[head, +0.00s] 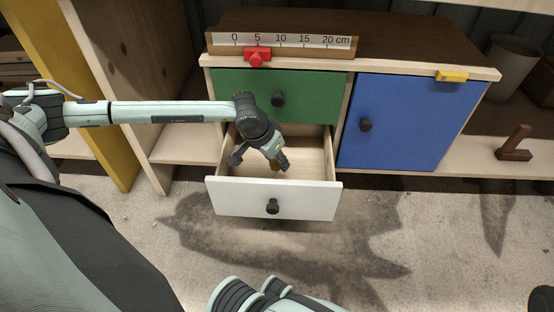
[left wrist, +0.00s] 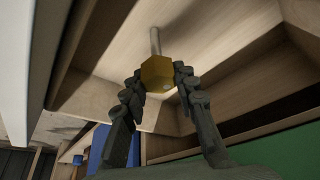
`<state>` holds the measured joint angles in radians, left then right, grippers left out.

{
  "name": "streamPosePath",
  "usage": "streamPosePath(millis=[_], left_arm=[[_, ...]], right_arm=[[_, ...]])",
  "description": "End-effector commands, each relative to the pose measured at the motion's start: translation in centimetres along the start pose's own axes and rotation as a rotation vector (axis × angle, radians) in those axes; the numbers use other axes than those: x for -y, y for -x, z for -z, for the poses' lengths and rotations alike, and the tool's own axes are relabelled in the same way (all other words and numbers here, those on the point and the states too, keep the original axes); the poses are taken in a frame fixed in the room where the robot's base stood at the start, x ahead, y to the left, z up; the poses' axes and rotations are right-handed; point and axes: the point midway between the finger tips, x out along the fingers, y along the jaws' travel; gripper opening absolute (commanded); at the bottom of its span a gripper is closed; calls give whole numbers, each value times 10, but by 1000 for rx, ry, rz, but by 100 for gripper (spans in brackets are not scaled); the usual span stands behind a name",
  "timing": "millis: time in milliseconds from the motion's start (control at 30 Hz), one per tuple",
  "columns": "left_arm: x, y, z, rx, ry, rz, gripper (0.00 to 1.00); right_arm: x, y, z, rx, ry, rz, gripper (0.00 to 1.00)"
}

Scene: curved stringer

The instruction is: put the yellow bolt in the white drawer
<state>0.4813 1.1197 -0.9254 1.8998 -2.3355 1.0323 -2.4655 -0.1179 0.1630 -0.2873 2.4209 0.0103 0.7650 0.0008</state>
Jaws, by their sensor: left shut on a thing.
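The white drawer (head: 237,199) is pulled open below the green drawer front (head: 315,97). My left gripper (head: 277,165) reaches down into its opening. In the left wrist view, my left gripper (left wrist: 159,82) is shut on the yellow bolt (left wrist: 158,73), with a fingertip on each side of its hexagonal head. The bolt's grey shank points away from the gripper, over the drawer's pale wooden inside. I cannot tell whether it touches the floor of the drawer. In the head view the bolt is mostly hidden by the gripper.
A blue door (head: 405,120) with a dark knob is shut, right of the drawers. On the cabinet top are a ruler (head: 300,42) with a red slider (head: 257,57) and a yellow block (head: 452,76). A brown bracket (head: 514,146) lies right. The floor in front is clear.

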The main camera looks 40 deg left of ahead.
Motion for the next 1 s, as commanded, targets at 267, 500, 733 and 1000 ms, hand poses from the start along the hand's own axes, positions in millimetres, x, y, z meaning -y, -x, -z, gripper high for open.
streamPosePath(millis=[267, 500, 733, 1000], left_arm=[[0, -1, -1, 0, 0, 0, 49], [0, 0, 0, 0, 0, 0, 49], [1, 28, 2, -1, -2, 2, 49], [1, 86, 1, 0, -1, 3, 49]], right_arm=[[0, 0, -1, 4, 1, 2, 53], [0, -1, 0, 2, 1, 3, 53], [-1, -8, 4, -3, -1, -2, 53], [-3, -2, 6, 32, -12, -53, 53]])
